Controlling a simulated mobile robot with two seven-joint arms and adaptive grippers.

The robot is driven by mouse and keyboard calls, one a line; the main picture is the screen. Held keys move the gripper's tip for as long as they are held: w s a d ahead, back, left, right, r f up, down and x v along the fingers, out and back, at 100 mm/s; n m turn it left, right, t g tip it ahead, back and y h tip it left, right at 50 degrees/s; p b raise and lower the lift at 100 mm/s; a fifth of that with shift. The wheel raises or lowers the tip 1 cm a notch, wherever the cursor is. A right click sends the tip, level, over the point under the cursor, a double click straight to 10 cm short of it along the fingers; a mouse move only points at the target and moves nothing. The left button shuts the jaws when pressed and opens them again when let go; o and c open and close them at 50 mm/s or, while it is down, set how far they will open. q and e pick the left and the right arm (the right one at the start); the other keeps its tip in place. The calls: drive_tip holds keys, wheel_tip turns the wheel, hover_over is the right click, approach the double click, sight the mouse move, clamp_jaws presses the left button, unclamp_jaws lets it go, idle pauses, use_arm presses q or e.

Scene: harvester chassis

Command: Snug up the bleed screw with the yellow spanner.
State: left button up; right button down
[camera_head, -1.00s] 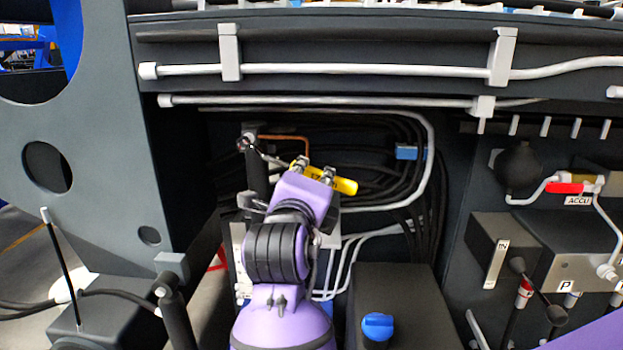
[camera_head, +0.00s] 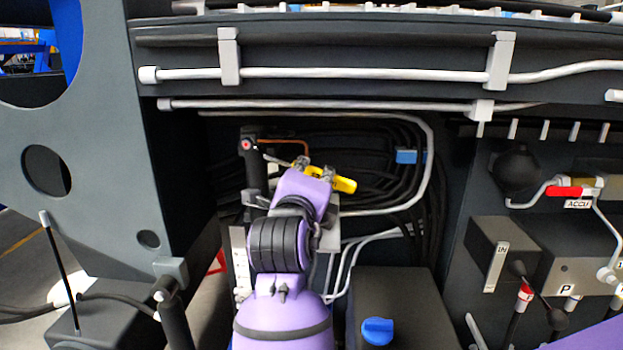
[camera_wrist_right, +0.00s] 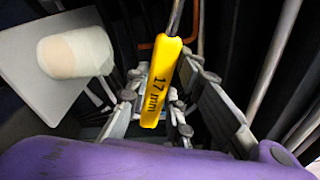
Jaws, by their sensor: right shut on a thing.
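My right gripper (camera_head: 315,168) is shut on the yellow handle of the spanner (camera_head: 344,185), and its arm comes up from below. In the right wrist view the spanner (camera_wrist_right: 168,75) reads "17 mm" and lies between the fingers of the gripper (camera_wrist_right: 158,105). Its thin steel shaft points up and left in the head view. The shaft's end is just right of a dark upright cylinder. A small red-centred fitting, apparently the bleed screw (camera_head: 246,145), shows at that cylinder's top. The spanner end looks apart from it; depth is hard to judge. My left gripper is out of view.
Dark hoses (camera_head: 370,165) and a pale bent pipe (camera_head: 431,150) run close behind and right of the gripper. A black box with a blue cap (camera_head: 377,329) stands at lower right. A grey chassis plate (camera_head: 100,190) bounds the left. Pale rails cross above.

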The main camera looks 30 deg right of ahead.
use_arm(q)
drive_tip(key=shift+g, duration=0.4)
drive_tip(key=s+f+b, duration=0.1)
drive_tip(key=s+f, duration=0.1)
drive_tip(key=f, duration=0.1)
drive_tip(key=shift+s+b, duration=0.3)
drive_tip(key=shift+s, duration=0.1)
use_arm(e)
drive_tip(key=shift+w+a+f+m, duration=0.15)
drive_tip(key=shift+a+f+m, duration=0.1)
drive_tip(key=shift+f+m, duration=0.3)
drive_tip(key=shift+w+a+f+m, duration=0.15)
drive_tip(key=shift+a+f+m, duration=0.1)
drive_tip(key=shift+f+m, duration=0.3)
drive_tip(key=shift+f, duration=0.1)
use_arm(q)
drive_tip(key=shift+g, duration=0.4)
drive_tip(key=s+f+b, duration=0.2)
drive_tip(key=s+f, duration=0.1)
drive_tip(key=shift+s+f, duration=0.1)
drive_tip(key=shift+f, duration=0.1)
use_arm(e)
drive_tip(key=shift+w+a+f+m, duration=0.2)
drive_tip(key=shift+a+f+m, duration=0.2)
drive_tip(key=shift+f, duration=0.15)
drive_tip(key=shift+w+a+f+m, duration=0.25)
drive_tip(key=shift+f+m, duration=0.15)
drive_tip(key=shift+f, duration=0.1)
